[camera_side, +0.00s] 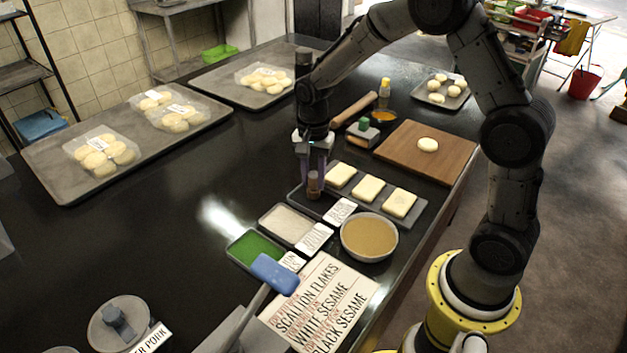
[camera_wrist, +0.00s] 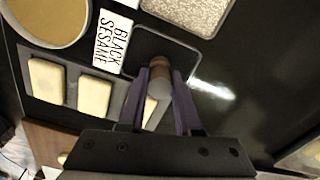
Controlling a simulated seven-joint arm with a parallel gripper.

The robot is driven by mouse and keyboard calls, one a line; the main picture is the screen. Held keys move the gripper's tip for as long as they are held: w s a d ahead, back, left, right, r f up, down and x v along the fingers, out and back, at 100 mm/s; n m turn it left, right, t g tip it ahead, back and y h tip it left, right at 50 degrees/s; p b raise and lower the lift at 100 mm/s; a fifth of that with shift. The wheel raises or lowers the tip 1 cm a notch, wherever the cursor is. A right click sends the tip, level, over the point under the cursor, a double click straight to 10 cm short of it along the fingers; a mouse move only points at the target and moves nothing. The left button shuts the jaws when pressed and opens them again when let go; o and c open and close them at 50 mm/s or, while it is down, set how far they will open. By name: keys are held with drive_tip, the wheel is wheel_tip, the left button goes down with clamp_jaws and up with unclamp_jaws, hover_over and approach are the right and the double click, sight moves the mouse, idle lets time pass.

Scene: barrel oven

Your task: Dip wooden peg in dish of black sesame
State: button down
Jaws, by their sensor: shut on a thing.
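My gripper (camera_side: 313,176) points down and is shut on the wooden peg (camera_side: 314,186), a short upright brown cylinder. In the wrist view, the peg (camera_wrist: 159,72) sits between the purple fingers of my gripper (camera_wrist: 160,78). The dark dish of black sesame (camera_wrist: 150,37) lies below the peg, beside a white "BLACK SESAME" label (camera_wrist: 113,40). In the side view, this dish (camera_side: 311,205) is partly hidden by my gripper and the peg. The peg's lower end is over or in the dish; I cannot tell whether it touches the sesame.
The white sesame dish (camera_side: 287,224) and green scallion dish (camera_side: 254,248) stand in front. A bowl of tan liquid (camera_side: 369,238) stands to the right. Three pale dough pieces lie on a tray (camera_side: 409,213) behind it.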

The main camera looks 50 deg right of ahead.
drive_tip(key=shift+r, duration=2.9)
